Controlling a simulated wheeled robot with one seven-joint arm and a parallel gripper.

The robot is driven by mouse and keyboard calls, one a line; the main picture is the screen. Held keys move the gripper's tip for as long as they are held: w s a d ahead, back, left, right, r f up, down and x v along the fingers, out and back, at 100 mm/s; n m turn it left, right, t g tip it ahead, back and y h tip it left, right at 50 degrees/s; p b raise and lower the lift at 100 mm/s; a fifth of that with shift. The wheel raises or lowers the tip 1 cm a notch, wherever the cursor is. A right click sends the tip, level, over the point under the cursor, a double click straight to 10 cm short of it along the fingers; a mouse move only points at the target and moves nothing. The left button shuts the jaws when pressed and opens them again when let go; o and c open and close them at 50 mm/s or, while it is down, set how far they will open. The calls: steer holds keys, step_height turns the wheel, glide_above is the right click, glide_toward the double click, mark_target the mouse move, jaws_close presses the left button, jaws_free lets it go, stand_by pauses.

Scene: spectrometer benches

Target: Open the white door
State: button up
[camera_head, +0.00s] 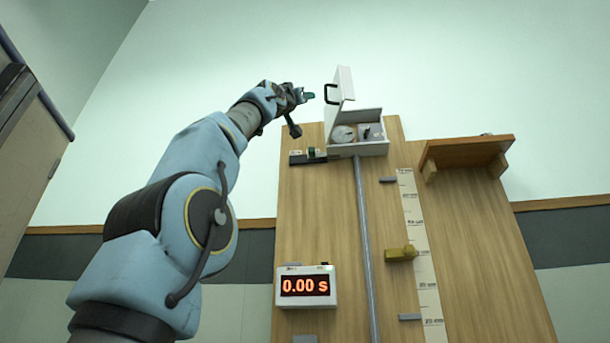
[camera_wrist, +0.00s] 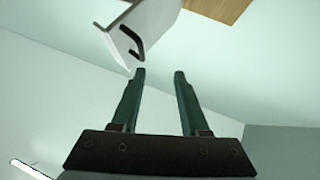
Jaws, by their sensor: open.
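The white door (camera_head: 345,84) stands swung up and away from a small white box (camera_head: 371,148) high on a wooden panel. A black handle (camera_head: 332,94) is on the door's left face. In the wrist view the door (camera_wrist: 160,22) and its black handle (camera_wrist: 132,45) are at the top, beyond the fingertips. My gripper (camera_head: 308,96) is left of the handle in the head view. Its two dark green fingers (camera_wrist: 159,73) are apart with nothing between them. I cannot tell how far the fingertips are from the handle.
Rounded light objects (camera_head: 343,134) sit inside the open box. A metal rod (camera_head: 366,240) runs down the panel (camera_head: 320,220) beside a ruler strip (camera_head: 417,240). A timer (camera_head: 306,286) reads 0.00 s. A wooden shelf (camera_head: 466,152) juts out at right.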

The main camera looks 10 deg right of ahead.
steer(key=b+v, duration=0.6)
steer(key=v, duration=0.2)
steer(key=shift+f, duration=0.1)
steer(key=shift+c, duration=0.2)
